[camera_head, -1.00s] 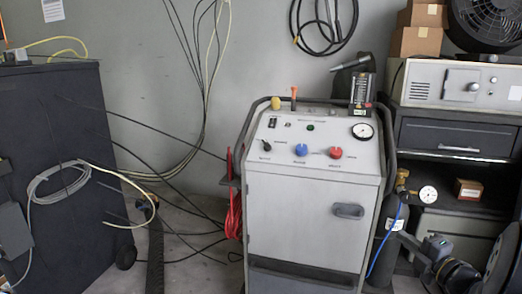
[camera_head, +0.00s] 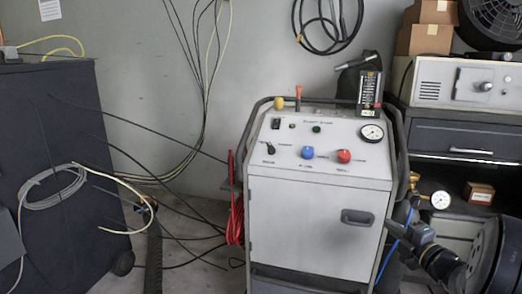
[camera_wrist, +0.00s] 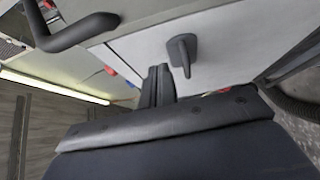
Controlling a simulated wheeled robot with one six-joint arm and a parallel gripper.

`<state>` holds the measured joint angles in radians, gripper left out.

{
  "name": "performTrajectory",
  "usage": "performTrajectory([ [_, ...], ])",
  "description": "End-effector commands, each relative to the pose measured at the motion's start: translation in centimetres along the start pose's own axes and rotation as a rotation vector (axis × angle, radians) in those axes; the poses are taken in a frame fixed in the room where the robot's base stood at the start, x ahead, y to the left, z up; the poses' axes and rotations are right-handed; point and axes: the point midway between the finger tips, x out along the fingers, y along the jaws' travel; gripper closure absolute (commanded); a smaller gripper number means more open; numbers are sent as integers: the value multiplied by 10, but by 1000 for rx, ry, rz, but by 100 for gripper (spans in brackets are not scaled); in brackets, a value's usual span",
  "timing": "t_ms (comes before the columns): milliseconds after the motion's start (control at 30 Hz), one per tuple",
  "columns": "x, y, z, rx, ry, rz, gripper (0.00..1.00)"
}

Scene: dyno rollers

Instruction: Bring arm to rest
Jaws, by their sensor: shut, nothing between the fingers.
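My arm reaches in from the lower right of the head view. My gripper (camera_head: 408,231) is at its end, in front of the right side of the grey test cart (camera_head: 300,215). In the wrist view my gripper (camera_wrist: 156,86) shows two dark fingers closed together with nothing between them. The fingers look apart from the handle, though the exact gap cannot be told.
A gas bottle gauge (camera_head: 440,200) stands right of the cart, near my arm. A dark shelf unit (camera_head: 455,137) with boxes and a fan (camera_head: 492,20) is behind. A dark cabinet (camera_head: 60,130) stands left. Cables hang and trail over the floor between them.

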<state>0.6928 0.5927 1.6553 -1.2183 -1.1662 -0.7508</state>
Motion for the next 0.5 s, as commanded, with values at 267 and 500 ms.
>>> performTrajectory([
  [267,-24,0,-29,1,-35,2,100],
  [500,-44,0,-53,1,-96,-1,100],
])
